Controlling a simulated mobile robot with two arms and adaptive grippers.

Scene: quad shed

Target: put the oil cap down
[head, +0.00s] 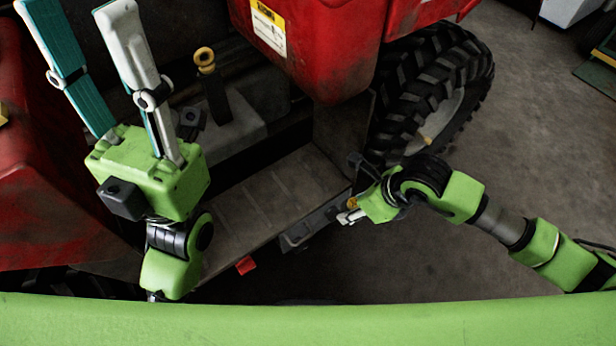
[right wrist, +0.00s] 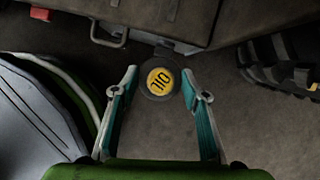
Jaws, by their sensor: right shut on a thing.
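The oil cap (right wrist: 160,78) is a dark round cap with a yellow disc marked OIL. In the right wrist view it sits between the two fingertips of my right gripper (right wrist: 159,82), which is shut on it. In the head view a bit of its yellow (head: 352,203) shows at the right gripper (head: 349,212), near the right end of the vehicle's footboard (head: 265,205). The cap appears held in the air; its exact height is hard to tell. My left gripper (head: 80,8) is at the left, fingers upward, apart and empty.
The red vehicle body (head: 335,65) and a black tyre (head: 435,85) stand beyond the right gripper. A black post with a yellow top (head: 205,60) rises behind the footboard. A small red piece (head: 246,265) is at the footboard's near edge. Concrete floor (head: 530,130) is open at the right.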

